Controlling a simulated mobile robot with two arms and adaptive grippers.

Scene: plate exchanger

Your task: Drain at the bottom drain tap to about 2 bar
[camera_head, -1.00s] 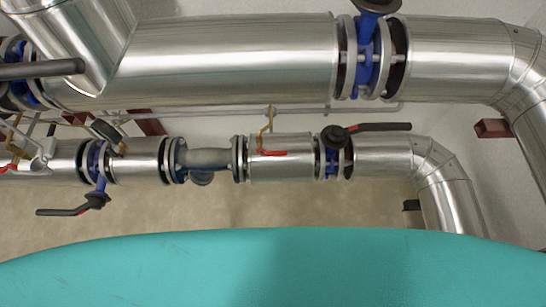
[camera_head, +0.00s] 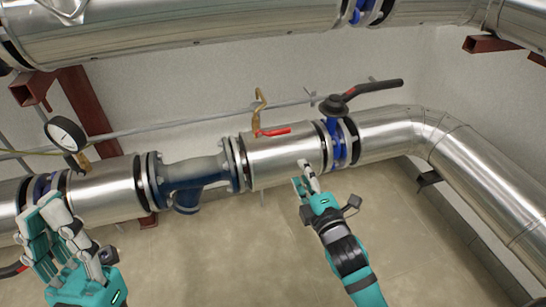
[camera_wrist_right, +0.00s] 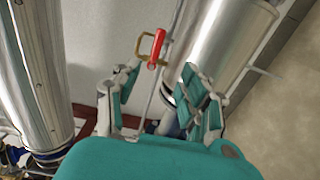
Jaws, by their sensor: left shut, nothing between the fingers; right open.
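A small tap with a red lever (camera_head: 272,132) and a bent brass pipe (camera_head: 259,100) sits on top of the lower silver pipe in the head view. The red lever (camera_wrist_right: 157,48) also shows in the right wrist view, beyond the fingertips and apart from them. I cannot tell whether this is the bottom drain tap. My right gripper (camera_head: 304,183) is open, in front of the pipe and below the red lever; its spread fingers (camera_wrist_right: 158,88) hold nothing. My left gripper (camera_head: 58,215) is shut and empty, in front of the pipe at the left, below a round gauge (camera_head: 66,134) whose reading is too small to tell.
A blue valve (camera_head: 338,142) with a long black lever (camera_head: 372,87) stands right of the red lever. A large silver pipe (camera_head: 190,28) runs overhead. Red-brown brackets (camera_head: 88,112) are at the left. Floor (camera_head: 230,250) below the pipe looks clear.

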